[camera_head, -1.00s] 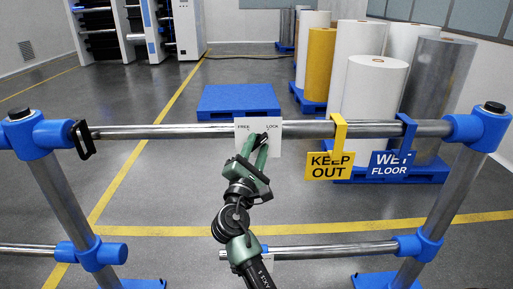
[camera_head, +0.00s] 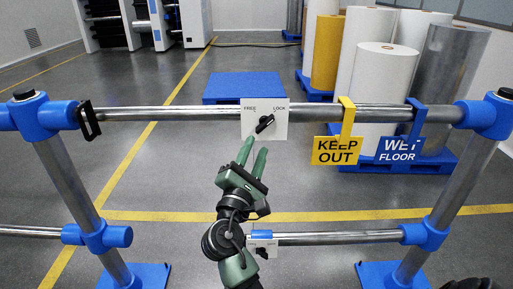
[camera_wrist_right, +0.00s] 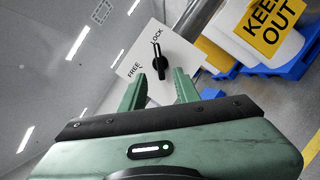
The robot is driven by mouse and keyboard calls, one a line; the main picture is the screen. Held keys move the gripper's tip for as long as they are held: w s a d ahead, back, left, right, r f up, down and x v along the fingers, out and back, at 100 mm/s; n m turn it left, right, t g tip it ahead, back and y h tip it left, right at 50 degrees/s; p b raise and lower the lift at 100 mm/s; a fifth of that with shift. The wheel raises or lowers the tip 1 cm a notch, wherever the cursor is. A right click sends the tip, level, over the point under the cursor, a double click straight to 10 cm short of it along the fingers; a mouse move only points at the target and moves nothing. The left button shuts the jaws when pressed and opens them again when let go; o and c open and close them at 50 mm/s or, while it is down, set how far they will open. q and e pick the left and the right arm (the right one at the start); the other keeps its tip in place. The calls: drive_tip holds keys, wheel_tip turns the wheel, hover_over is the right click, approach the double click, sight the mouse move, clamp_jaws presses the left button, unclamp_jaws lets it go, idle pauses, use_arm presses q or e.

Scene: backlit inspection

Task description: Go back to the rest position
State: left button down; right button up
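My right gripper (camera_head: 254,148) is open and empty, just below and in front of the white plate (camera_head: 281,131) on the upper rail. The plate is marked FREE and LOCK and carries a black knob (camera_head: 265,124), its handle slanting up toward LOCK. In the right wrist view, the gripper's two green fingers (camera_wrist_right: 159,88) stand apart, with the knob (camera_wrist_right: 160,62) showing in the gap beyond them. The fingers appear clear of the knob. My left gripper is in neither view.
The upper metal rail (camera_head: 185,113) spans between blue-jointed posts. A yellow KEEP OUT sign (camera_head: 337,151) and a blue WET FLOOR sign (camera_head: 398,150) hang from it at right. A lower rail (camera_head: 330,238) bears a second plate (camera_head: 262,247). Behind are a blue pallet (camera_head: 243,86) and large rolls (camera_head: 382,85).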

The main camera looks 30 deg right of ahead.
idle(0.3)
